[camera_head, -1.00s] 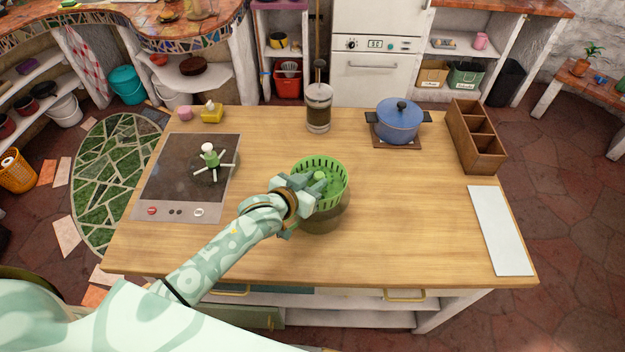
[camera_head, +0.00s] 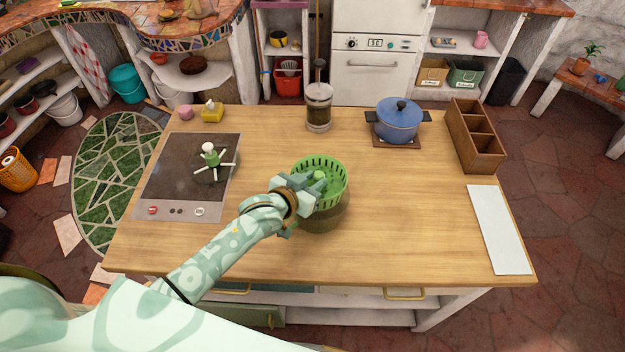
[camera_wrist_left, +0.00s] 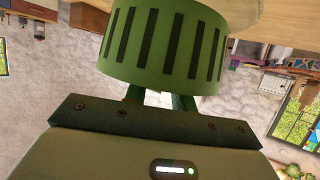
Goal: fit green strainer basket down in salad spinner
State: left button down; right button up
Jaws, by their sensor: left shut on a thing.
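The green strainer basket (camera_head: 334,168) is a round slotted tub, held by my left gripper (camera_head: 318,184). It also shows in the left wrist view (camera_wrist_left: 180,45), its slotted wall close to the camera. My left gripper is shut on the basket, with its fingers at the middle of it. The salad spinner (camera_head: 327,215) is a dark see-through bowl on the wooden counter, directly below the basket in the head view. The basket and my gripper cover much of the bowl. I cannot tell whether the basket touches its rim. My right gripper is not in view.
The wooden counter (camera_head: 405,230) is clear to the right of the bowl. A cooktop (camera_head: 165,185) with a small figure-like object lies left. A French press (camera_head: 319,108), a blue pot (camera_head: 398,118), a wooden divided box (camera_head: 475,135) and a white board (camera_head: 498,230) stand around.

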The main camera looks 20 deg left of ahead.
pick_arm(q)
jog(key=shift+f+b, duration=2.95)
jog(key=shift+f, duration=1.35)
dwell(1.6)
jog(key=c, duration=1.1)
grip_release()
jog(key=shift+f, duration=0.1)
jog(key=shift+s, duration=0.15)
jog(key=p+v, duration=0.1)
jog(key=v, duration=0.7)
jog(key=p+v, duration=0.1)
jog(key=v, duration=0.7)
jog(key=shift+r, duration=0.25)
